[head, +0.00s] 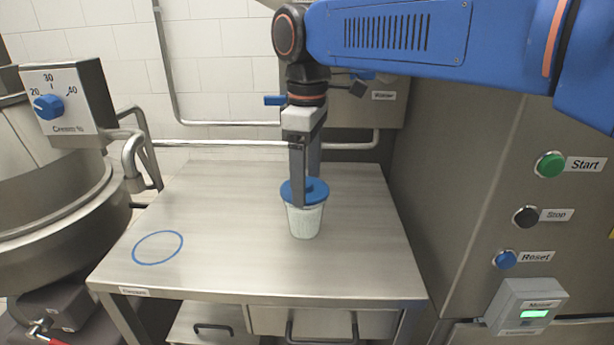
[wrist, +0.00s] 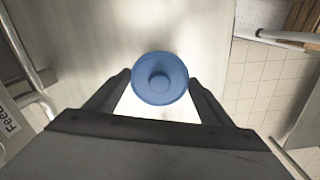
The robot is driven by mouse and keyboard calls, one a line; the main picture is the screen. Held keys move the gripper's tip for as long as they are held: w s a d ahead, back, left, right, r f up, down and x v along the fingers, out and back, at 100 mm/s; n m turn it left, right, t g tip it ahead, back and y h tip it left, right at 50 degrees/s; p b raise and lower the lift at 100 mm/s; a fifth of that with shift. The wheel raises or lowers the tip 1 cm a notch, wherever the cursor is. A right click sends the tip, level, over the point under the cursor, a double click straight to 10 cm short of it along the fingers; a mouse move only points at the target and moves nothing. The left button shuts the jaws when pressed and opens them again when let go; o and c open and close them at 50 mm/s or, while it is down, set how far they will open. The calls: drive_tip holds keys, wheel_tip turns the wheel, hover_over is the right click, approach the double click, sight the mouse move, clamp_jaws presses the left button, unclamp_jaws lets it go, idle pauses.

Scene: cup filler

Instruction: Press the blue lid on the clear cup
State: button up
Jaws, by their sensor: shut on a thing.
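The blue lid (head: 316,190) is at the top of the clear cup (head: 305,220), which stands upright on the steel table and looks filled with something whitish. Whether the lid is seated on the rim or just above it, I cannot tell. My gripper (head: 306,184) points straight down over the cup, with its fingers shut on the lid. In the wrist view the lid (wrist: 160,79) shows as a round blue disc with a raised middle between the two fingertips. The cup is hidden beneath the lid there.
The steel table (head: 220,200) is clear around the cup, with a blue ring (head: 158,247) marked at its left. A large kettle (head: 60,200) with a dial stands left. A steel cabinet with Start (head: 550,165), Stop (head: 525,216) and Reset (head: 505,259) buttons stands right.

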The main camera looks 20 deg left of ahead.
drive_tip(key=shift+f, duration=0.35)
idle(0.4)
drive_tip(key=o, duration=1.1)
wheel_tip(320, 180, up, 18)
drive_tip(key=shift+f, duration=0.25)
